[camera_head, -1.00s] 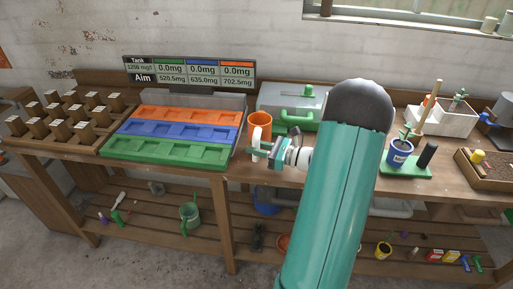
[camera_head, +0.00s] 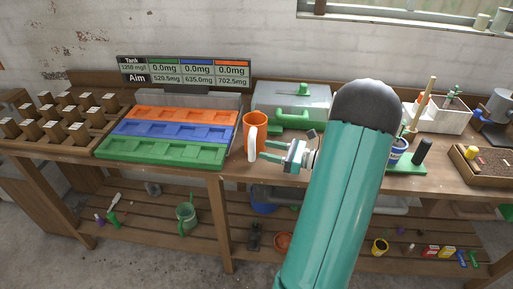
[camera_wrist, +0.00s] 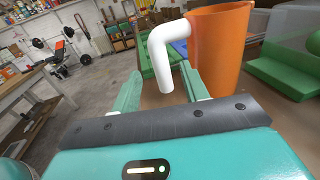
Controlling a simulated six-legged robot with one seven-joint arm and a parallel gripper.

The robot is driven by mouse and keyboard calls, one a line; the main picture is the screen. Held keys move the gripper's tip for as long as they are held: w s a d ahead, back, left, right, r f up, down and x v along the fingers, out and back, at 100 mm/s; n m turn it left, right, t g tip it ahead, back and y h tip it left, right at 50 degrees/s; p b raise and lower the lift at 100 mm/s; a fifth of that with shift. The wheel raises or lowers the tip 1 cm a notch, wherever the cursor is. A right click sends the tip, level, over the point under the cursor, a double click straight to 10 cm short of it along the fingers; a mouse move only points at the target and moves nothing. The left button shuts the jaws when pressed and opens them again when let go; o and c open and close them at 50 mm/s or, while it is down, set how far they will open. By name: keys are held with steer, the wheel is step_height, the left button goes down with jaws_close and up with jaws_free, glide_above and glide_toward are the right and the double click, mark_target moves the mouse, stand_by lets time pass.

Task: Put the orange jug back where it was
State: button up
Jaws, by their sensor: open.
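The orange jug (camera_head: 254,129) stands upright on the wooden bench, just right of the tray with orange, blue and green rows. Its white handle (camera_head: 252,144) faces the front, toward my gripper. My gripper (camera_head: 267,151) is open just right of the handle. In the wrist view the jug (camera_wrist: 222,45) is at the upper right, and its white handle (camera_wrist: 166,55) hangs beyond and between my open fingers (camera_wrist: 162,88). I see a gap between the fingers and the handle, with no grip on it.
The coloured tray (camera_head: 165,152) lies left of the jug. A blue pot and green base (camera_head: 408,165) are right of my arm. A display board (camera_head: 186,72) stands at the back.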

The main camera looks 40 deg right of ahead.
steer(key=v, duration=0.5)
steer(key=shift+s+d, duration=0.2)
steer(key=shift+s, duration=0.15)
steer(key=w+a+r+n+g+y, duration=0.1)
steer(key=w+a+r+n+g, duration=0.15)
steer(key=a+n+g, duration=0.75)
steer(key=w+a+r+n+g, duration=0.15)
steer(key=a+r+n, duration=0.25)
steer(key=a, duration=1.2)
steer(key=s+a+r+n+h, duration=0.6)
steer(key=a+n, duration=0.6)
steer(key=n, duration=0.4)
steer(key=shift+s+n+t+h, duration=0.4)
steer(key=shift+s+t+h, duration=0.05)
steer(key=shift+s+h, duration=0.95)
steer(key=shift+r, duration=0.1)
